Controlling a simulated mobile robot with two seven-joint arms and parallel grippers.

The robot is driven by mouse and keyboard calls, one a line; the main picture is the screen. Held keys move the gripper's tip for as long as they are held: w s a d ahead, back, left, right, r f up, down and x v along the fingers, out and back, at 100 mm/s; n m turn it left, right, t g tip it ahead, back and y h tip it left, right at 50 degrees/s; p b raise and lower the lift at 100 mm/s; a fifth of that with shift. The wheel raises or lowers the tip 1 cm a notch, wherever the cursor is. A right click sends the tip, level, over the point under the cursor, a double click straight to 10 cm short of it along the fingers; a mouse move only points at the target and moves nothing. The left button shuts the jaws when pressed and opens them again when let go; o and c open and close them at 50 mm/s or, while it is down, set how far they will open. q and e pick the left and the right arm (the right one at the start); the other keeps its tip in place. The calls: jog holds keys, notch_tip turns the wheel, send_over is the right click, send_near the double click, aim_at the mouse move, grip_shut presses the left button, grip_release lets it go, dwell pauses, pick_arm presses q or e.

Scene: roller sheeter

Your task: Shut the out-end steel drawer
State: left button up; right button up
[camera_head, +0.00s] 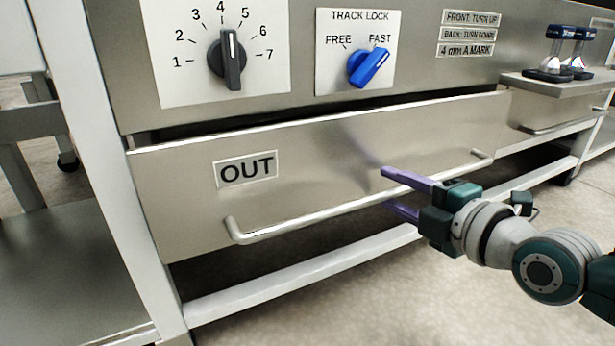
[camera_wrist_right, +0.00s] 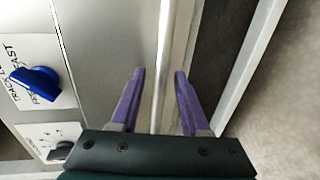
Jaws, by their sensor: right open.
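The steel drawer (camera_head: 320,155) carries an OUT label and a long bar handle (camera_head: 330,207) along its lower front. A dark gap shows above its top edge, so it stands slightly out from the panel. My right gripper (camera_head: 385,188) is at the right half of the handle, one purple finger above the bar and one below. In the right wrist view the open fingers (camera_wrist_right: 158,72) straddle the handle (camera_wrist_right: 163,60) with space on both sides. Whether a finger touches the drawer front is hard to tell. My left gripper is not in view.
Above the drawer are a black numbered dial (camera_head: 228,60) and a blue track lock knob (camera_head: 367,66) pointing toward FAST. A small shelf (camera_head: 560,84) with blue-topped items juts out at the right. A white frame rail (camera_head: 300,272) runs below the drawer, with open floor in front.

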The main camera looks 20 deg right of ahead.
jog(key=shift+a, duration=0.1)
jog(key=shift+w, duration=0.1)
grip_shut()
dwell(1.3)
